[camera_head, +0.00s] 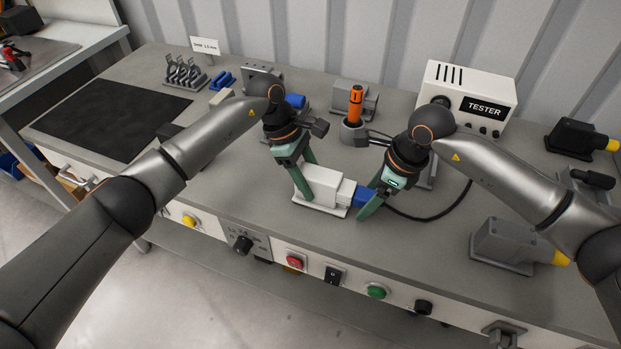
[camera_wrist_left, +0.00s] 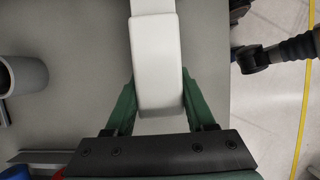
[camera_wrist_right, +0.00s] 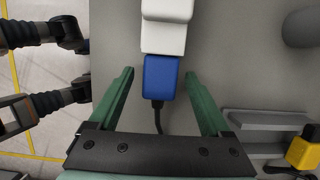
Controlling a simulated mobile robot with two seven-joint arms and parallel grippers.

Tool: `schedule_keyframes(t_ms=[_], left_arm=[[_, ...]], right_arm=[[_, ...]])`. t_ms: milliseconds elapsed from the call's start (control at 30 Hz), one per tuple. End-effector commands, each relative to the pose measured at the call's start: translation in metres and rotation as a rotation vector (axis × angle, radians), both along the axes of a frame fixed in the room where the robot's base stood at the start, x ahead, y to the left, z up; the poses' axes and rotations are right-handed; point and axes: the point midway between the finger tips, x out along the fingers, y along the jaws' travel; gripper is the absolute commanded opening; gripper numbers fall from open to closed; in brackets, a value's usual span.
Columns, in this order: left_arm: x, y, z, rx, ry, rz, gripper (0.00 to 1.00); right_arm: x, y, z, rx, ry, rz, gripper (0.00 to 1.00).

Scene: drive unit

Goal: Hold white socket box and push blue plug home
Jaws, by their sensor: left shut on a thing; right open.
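The white socket box (camera_head: 325,184) lies near the front edge of the bench. My left gripper (camera_head: 303,183) is shut on its left end; in the left wrist view the green fingers (camera_wrist_left: 158,108) sit on both sides of the white box (camera_wrist_left: 157,60). The blue plug (camera_head: 364,196) is at the box's right end. In the right wrist view the blue plug (camera_wrist_right: 160,77) meets the white box (camera_wrist_right: 164,38), with no clear gap visible. My right gripper (camera_wrist_right: 160,85) is open, its fingers on either side of the plug and apart from it. How deep the plug sits is hidden.
A black cable (camera_head: 425,217) runs from the plug toward the tester (camera_head: 470,98) at the back right. An orange-handled tool (camera_head: 355,104) stands in a grey holder behind the box. A grey unit (camera_head: 508,243) stands to the right. Buttons (camera_head: 296,261) line the bench front.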

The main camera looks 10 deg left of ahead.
Motion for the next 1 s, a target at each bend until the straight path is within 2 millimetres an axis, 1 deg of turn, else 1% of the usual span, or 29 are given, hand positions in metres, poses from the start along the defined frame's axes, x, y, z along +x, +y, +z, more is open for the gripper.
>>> schedule_keyframes(t_ms=[133, 233, 367, 600, 700, 800, 1000], left_arm=[[0.000, 0.001, 0.000, 0.001, 0.000, 0.002, 0.00], [0.000, 0.001, 0.000, 0.001, 0.000, 0.002, 0.00], [0.000, 0.001, 0.000, 0.001, 0.000, 0.002, 0.00], [0.000, 0.001, 0.000, 0.001, 0.000, 0.002, 0.00], [0.001, 0.001, 0.000, 0.001, 0.000, 0.002, 0.00], [0.001, 0.001, 0.000, 0.002, -0.001, 0.002, 0.00], [0.001, 0.001, 0.000, 0.002, -0.001, 0.002, 0.00]], right_arm=[[0.000, -0.001, 0.001, -0.001, 0.000, 0.000, 0.82], [0.000, -0.003, 0.009, 0.000, -0.001, 0.000, 0.82], [-0.001, -0.010, 0.031, 0.001, -0.005, -0.001, 0.82], [-0.006, -0.025, 0.080, 0.000, -0.004, -0.001, 0.82], [-0.008, -0.029, 0.096, -0.001, -0.003, -0.001, 0.82], [-0.009, -0.032, 0.107, 0.000, -0.002, -0.001, 0.82], [-0.010, -0.035, 0.115, 0.000, 0.000, -0.001, 0.82]])
